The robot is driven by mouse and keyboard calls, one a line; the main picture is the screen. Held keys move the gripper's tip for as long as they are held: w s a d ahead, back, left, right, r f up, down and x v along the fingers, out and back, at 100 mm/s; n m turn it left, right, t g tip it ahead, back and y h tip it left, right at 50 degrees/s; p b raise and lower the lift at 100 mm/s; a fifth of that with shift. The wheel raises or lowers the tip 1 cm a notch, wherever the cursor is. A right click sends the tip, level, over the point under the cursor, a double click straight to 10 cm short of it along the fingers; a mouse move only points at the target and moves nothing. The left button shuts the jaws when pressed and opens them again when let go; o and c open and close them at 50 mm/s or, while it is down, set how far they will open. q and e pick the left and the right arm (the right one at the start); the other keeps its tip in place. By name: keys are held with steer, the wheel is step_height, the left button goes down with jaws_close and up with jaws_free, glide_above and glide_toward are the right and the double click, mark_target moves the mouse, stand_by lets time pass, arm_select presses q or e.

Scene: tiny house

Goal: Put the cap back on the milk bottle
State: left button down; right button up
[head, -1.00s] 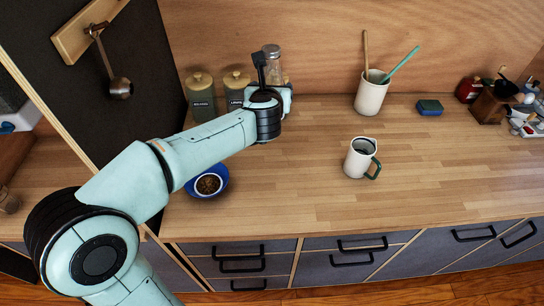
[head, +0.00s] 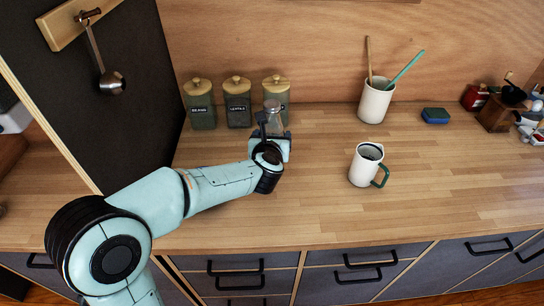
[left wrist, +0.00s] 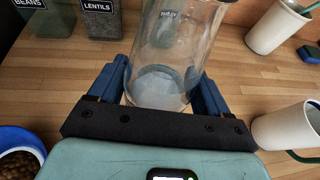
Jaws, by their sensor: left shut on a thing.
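A clear glass bottle (head: 273,112) is held upright by my left gripper (head: 270,140) in front of the canisters. In the left wrist view my left gripper (left wrist: 162,78) has its two blue fingers on either side of the bottle (left wrist: 175,45), shut on it. The glass looks mostly empty, with a whitish base. The top of the bottle looks greyish in the head view; I cannot tell whether a cap is on it. No separate cap can be made out. Whether the bottle touches the counter is unclear. My right gripper is not in view.
Labelled canisters (head: 237,103) stand behind the bottle. A white mug with a green handle (head: 364,170) stands to the right, a utensil crock (head: 374,103) behind it. A blue bowl (left wrist: 15,142) shows at left in the wrist view. The counter's right middle is clear.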

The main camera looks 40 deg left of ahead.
arm_select(q)
steer(key=shift+f, duration=0.4)
steer(key=shift+f+b, duration=0.65)
steer(key=shift+f, duration=1.45)
steer(key=shift+f, duration=0.1)
steer(key=shift+c, duration=1.5)
jaws_free()
steer(key=shift+f, duration=0.2)
steer(key=o, duration=0.3)
steer(key=shift+r, duration=0.15)
